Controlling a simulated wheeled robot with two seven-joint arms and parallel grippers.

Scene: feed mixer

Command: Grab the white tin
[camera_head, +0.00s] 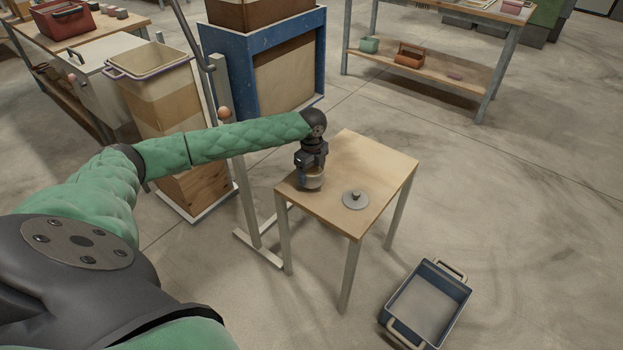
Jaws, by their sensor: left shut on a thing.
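My left arm reaches in from the left, and my left gripper (312,168) points down over the left part of a small wooden table (375,160). A round grey lid with a knob (355,200) lies flat on the table, right of the tin. My right gripper is not in view.
A blue bin with handles (428,300) stands on the floor at the lower right. A metal stand (250,200), a tall tub (155,85) and a blue-framed box (265,60) stand left of and behind the table. A workbench (430,65) stands at the back; open floor lies right.

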